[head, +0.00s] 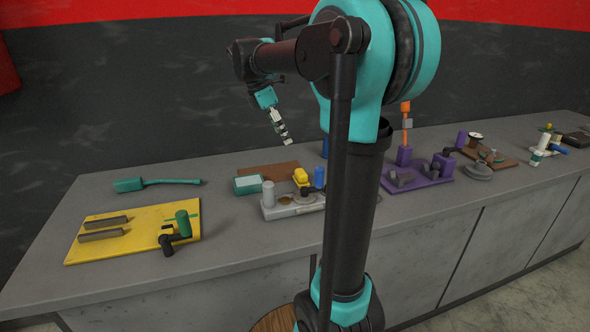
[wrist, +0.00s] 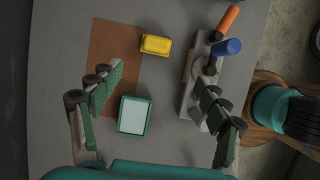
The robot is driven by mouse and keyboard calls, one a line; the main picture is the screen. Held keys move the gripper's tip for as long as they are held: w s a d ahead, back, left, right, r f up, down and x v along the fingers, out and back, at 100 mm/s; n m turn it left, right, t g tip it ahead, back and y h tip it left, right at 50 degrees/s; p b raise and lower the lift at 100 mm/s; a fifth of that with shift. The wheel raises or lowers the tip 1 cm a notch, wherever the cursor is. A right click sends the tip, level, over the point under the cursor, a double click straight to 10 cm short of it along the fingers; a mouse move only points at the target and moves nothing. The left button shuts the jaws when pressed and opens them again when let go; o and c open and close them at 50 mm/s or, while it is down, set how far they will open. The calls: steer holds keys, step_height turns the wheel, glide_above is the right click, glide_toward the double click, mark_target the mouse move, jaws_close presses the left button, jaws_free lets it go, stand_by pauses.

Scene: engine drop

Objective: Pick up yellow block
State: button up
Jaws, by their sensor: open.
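The yellow block (head: 301,175) sits on the counter near the brown mat, behind the grey tray in the head view. In the wrist view the yellow block (wrist: 155,45) lies at the mat's right edge, toward the top of the picture. My gripper (head: 284,136) is raised above the back of the counter in the head view. In the wrist view my gripper (wrist: 158,80) is open, its fingers wide apart with nothing held. The yellow block lies beyond the fingertips, apart from them.
A teal box (wrist: 134,115) shows between the fingers, beside the brown mat (wrist: 112,45). The grey tray (wrist: 188,97) has blue (wrist: 226,47) and orange (wrist: 225,22) pieces near it. A yellow board (head: 90,242) with tools lies left; a purple fixture (head: 416,177) stands right.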

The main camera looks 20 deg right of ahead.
glide_toward(301, 171)
steer(key=x, duration=1)
steer(key=shift+s+f, duration=0.1)
steer(key=shift+f, duration=0.05)
steer(key=shift+c, duration=0.3)
steer(key=c, duration=1.4)
steer(key=shift+o, duration=0.2)
step_height(301, 171, up, 20)
